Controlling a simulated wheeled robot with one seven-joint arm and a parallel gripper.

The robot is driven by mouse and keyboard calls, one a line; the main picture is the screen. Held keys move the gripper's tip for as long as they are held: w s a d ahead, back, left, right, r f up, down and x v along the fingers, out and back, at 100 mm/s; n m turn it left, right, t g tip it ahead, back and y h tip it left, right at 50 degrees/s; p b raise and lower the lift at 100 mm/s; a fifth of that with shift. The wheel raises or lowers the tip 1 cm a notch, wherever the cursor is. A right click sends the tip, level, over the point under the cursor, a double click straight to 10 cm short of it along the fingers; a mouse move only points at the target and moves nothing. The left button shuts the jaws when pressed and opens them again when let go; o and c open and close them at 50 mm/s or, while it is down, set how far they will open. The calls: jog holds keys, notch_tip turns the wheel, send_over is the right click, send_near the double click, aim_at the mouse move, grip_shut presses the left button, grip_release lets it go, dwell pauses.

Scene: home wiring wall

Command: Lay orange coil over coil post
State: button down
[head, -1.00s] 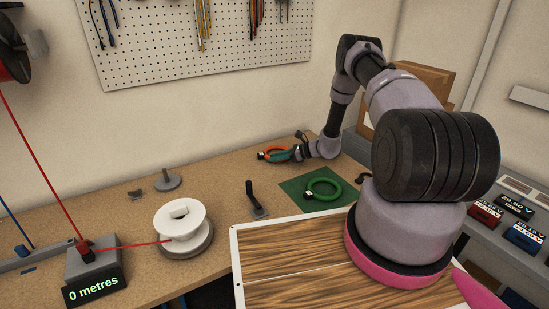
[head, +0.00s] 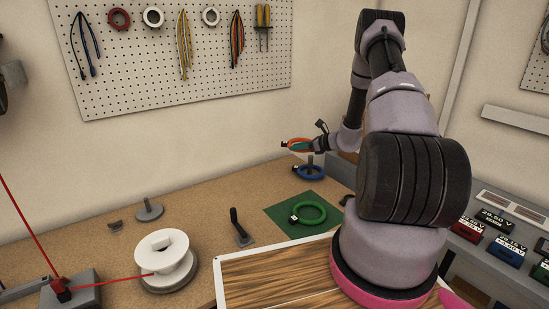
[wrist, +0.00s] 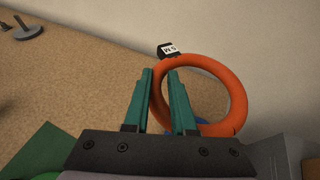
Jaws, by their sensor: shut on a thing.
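My gripper (head: 312,144) has teal fingers shut on the orange coil (head: 296,142). In the wrist view the fingers (wrist: 161,100) pinch the near left side of the orange coil (wrist: 238,98), which carries a black and white tag. The coil is held in the air above the back of the bench. Just below it in the head view stands a grey coil post (head: 311,160) with a blue coil (head: 309,174) lying around its foot. A bit of blue shows through the orange ring in the wrist view; the post itself is hidden there.
A green coil (head: 322,214) lies on a green mat (head: 279,214). A black upright hook (head: 236,226), another grey peg on a disc (head: 149,209) and a white spool (head: 163,250) with red wire stand farther left. The wall is close behind the bench.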

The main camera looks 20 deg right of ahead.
jog(key=d, duration=0.2)
jog(key=d+r+m+h, duration=0.1)
jog(key=shift+s+d+t, duration=0.25)
jog(key=shift+d+t, duration=0.15)
jog(key=shift+s+d, duration=0.1)
jog(key=shift+d, duration=0.35)
jog(key=shift+f, duration=4.15)
jog(key=shift+f, duration=0.2)
jog(key=shift+f, duration=1.85)
jog(key=c, duration=0.7)
grip_release()
jog(key=shift+o, duration=0.2)
jog(key=v, duration=1)
jog(key=shift+s+r, duration=0.2)
jog(key=shift+s, duration=0.2)
